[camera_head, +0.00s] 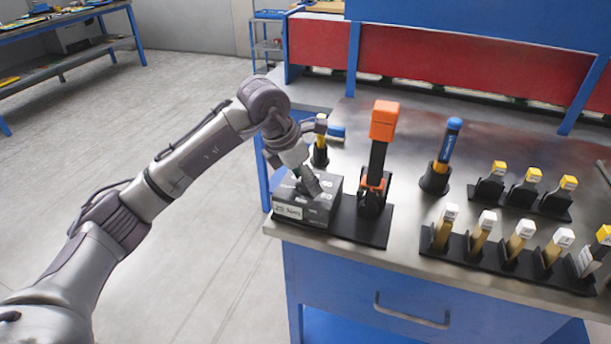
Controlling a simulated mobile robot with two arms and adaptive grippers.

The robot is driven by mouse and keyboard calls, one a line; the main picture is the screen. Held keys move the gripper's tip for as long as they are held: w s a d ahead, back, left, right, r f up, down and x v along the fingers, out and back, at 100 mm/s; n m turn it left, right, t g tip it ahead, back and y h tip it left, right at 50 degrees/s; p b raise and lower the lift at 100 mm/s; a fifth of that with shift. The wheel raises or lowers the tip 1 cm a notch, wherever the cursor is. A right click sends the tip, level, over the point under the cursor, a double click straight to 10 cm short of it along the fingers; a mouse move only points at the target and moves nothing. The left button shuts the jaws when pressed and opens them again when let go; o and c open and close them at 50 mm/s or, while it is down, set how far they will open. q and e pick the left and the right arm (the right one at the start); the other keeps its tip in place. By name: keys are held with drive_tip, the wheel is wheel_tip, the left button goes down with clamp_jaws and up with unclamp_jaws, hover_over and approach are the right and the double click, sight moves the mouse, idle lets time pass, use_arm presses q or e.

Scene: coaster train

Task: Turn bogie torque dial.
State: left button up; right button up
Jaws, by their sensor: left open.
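A grey box with a white label (289,211) sits at the front left corner of the workbench. The label's text is small and seems to read a torque value. My left gripper (312,188) is over the top of this box, pointing down, with its fingers at or just above the top face. The gripper is open. The fingers and wrist cover much of the box top, so I cannot make out a dial or whether the fingers touch it. My right gripper is not in view.
An orange-topped black tool (384,121) stands on a black base (374,229) right beside the box. Behind are a yellow-topped holder (320,152) and a blue-handled tool (448,145). Racks of white- and yellow-capped pieces (505,262) fill the right. The metal bench top (410,215) has clear patches between them.

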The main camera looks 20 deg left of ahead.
use_arm(q)
drive_tip(key=shift+c, duration=0.9)
drive_tip(key=c, duration=1)
drive_tip(key=shift+o, duration=0.2)
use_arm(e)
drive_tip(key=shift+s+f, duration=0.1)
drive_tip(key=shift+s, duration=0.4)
use_arm(q)
drive_tip(key=shift+m, duration=0.3)
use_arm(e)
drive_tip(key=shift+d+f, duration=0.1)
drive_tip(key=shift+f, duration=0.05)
use_arm(q)
drive_tip(key=shift+m+b, duration=0.3)
drive_tip(key=shift+b, duration=0.05)
drive_tip(key=m+g+h+b, duration=0.1)
drive_tip(key=m, duration=0.2)
drive_tip(key=shift+w, duration=0.15)
drive_tip(key=m+g, duration=0.1)
drive_tip(key=m, duration=0.1)
drive_tip(key=m+g, duration=0.1)
drive_tip(key=m, duration=0.2)
drive_tip(key=shift+r+m+h, duration=0.1)
drive_tip(key=shift+m+h, duration=0.2)
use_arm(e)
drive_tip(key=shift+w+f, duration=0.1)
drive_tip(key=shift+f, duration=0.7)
use_arm(q)
drive_tip(key=shift+a, duration=0.1)
